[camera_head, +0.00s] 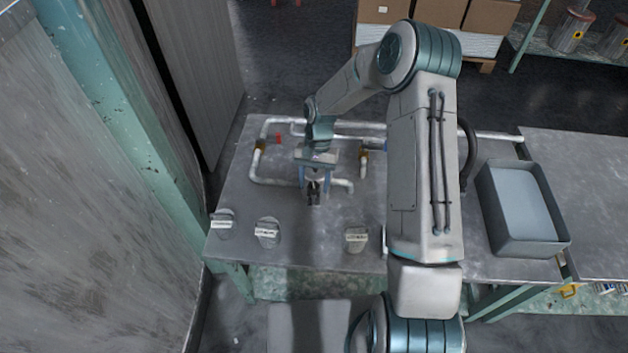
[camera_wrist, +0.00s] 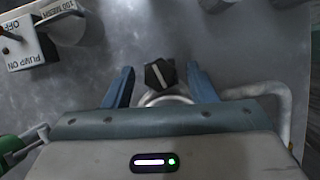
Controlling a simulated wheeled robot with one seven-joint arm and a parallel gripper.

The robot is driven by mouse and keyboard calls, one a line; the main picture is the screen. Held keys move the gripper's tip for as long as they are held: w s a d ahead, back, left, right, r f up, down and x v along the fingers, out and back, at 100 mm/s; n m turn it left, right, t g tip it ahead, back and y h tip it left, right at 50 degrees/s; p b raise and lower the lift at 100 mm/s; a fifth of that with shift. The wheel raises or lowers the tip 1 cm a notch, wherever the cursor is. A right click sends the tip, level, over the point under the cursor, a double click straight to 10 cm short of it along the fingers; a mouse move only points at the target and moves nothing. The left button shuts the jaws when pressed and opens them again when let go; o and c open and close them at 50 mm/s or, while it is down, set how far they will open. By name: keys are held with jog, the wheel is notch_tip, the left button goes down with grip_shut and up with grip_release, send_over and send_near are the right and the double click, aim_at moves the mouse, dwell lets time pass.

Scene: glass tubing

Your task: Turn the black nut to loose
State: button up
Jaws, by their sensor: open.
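The black nut (camera_wrist: 159,74) has a pale stripe on its face and sits near the end of a pale pipe (camera_wrist: 168,98) in the wrist view. My gripper (camera_wrist: 162,82) points at it with its two blue fingers apart, one on each side of the nut. A gap shows between the nut and each finger. In the head view my gripper (camera_head: 314,186) is over the middle of the metal table, and the dark nut (camera_head: 313,194) shows between the fingers. Part of the nut and pipe is hidden by my gripper.
White pipework (camera_head: 268,181) with brass fittings and a small red part (camera_head: 279,138) runs across the table (camera_head: 300,255). Labelled grey pieces (camera_head: 268,232) stand along the front edge, another (camera_head: 356,238) right of them. A grey bin (camera_head: 535,249) stands at the right.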

jog(key=c, duration=1)
jog(key=shift+a+n+h+b, duration=0.1)
jog(key=shift+n+h+b, duration=0.25)
jog(key=shift+n, duration=0.35)
jog(key=shift+n+h, duration=0.25)
jog(key=shift+n, duration=0.65)
jog(key=o, duration=1)
jog(key=shift+r, duration=0.1)
jog(key=b+v, duration=0.1)
jog(key=v, duration=1.2)
jog(key=shift+w+r, duration=0.25)
jog(key=shift+w, duration=0.1)
